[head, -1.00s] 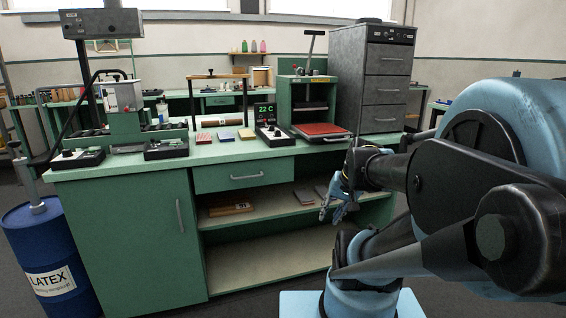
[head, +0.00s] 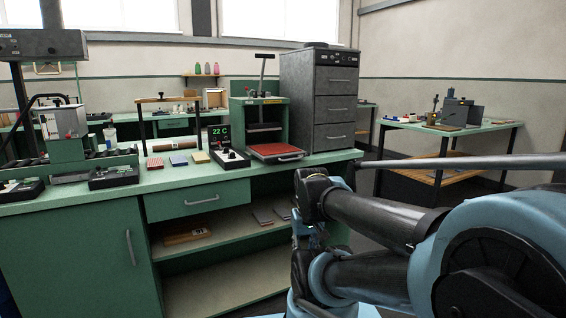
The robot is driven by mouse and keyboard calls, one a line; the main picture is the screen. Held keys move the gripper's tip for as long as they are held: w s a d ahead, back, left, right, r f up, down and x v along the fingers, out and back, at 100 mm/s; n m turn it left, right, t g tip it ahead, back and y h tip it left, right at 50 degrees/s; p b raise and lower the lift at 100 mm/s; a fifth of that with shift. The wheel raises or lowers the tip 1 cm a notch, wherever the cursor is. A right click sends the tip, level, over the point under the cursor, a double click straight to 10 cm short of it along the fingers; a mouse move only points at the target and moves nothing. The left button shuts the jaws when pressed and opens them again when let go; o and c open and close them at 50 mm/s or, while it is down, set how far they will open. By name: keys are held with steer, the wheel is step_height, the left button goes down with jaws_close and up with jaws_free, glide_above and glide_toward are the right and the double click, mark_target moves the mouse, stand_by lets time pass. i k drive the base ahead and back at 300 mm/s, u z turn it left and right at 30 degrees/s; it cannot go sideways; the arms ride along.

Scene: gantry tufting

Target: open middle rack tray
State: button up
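A dark grey rack (head: 297,103) with three stacked trays stands at the right end of the green workbench (head: 185,178). Its middle tray (head: 335,103) looks closed, its front flush with the trays above and below, with a bar handle across it. My gripper (head: 312,236) is low in front of the bench's right end, below the rack and apart from it. It is small and partly hidden by my arm, so its fingers cannot be made out.
A green press with a red plate (head: 275,150) stands left of the rack. A controller reading 22 C (head: 220,134) and small coloured blocks (head: 178,160) lie farther left. A second table (head: 490,127) stands at the right, with floor between it and the bench.

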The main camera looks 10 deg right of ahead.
mark_target(327, 110)
steer(key=z, duration=0.55)
steer(key=i, duration=0.35)
steer(key=z, duration=0.6)
